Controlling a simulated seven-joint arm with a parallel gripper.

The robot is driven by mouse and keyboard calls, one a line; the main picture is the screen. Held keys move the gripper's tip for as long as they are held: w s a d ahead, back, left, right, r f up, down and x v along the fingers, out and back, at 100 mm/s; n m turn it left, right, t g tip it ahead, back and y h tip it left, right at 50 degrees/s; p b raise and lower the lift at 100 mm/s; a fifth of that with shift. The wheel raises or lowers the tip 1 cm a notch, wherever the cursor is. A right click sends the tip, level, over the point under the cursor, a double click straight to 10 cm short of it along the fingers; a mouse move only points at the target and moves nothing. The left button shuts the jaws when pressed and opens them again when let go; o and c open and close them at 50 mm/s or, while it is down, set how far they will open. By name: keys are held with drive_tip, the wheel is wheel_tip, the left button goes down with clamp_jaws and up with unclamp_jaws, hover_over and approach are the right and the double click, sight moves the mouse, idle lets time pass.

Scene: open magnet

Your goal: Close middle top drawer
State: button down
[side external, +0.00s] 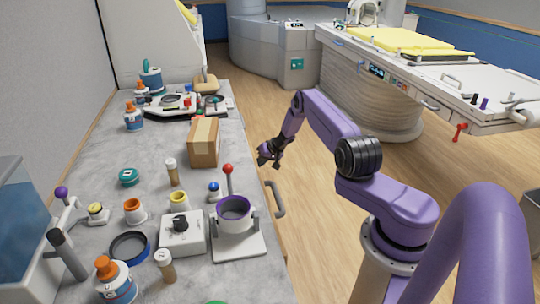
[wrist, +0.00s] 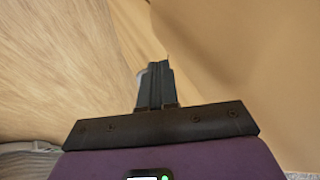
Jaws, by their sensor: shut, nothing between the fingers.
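My gripper (side external: 265,158) is a dark gripper on a purple arm, just off the right side of the counter, level with the cardboard box. In the wrist view its fingers (wrist: 154,72) are together with nothing between them. A grey drawer handle (side external: 278,198) sticks out from the counter's right side, nearer the camera than my gripper and apart from it. The drawer fronts are mostly hidden below the counter edge, so I cannot tell which drawer the handle belongs to. In the wrist view a plain tan panel (wrist: 240,50) fills the right, beside the fingers; it looks like the cabinet front.
The grey counter (side external: 150,205) holds a cardboard box (side external: 203,142), a purple-ringed stand (side external: 235,215) with a red-knobbed lever, and several bottles and jars. Wooden floor (side external: 310,205) lies open between counter and arm. A bed with yellow padding (side external: 405,40) stands at the back right.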

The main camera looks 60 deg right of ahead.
sight(265, 182)
drive_tip(key=s+d+f+v, duration=0.1)
drive_tip(key=d+v, duration=0.1)
drive_tip(key=v, duration=0.9)
drive_tip(key=s+a+m+y, duration=0.1)
drive_tip(key=s+a+y, duration=0.5)
drive_tip(key=s, duration=0.4)
drive_tip(key=a+r+x, duration=0.1)
drive_tip(key=x, duration=1.1)
drive_tip(key=shift+w+a+r+g, duration=0.2)
drive_tip(key=shift+w+a+g, duration=0.05)
drive_tip(key=shift+w+g, duration=0.2)
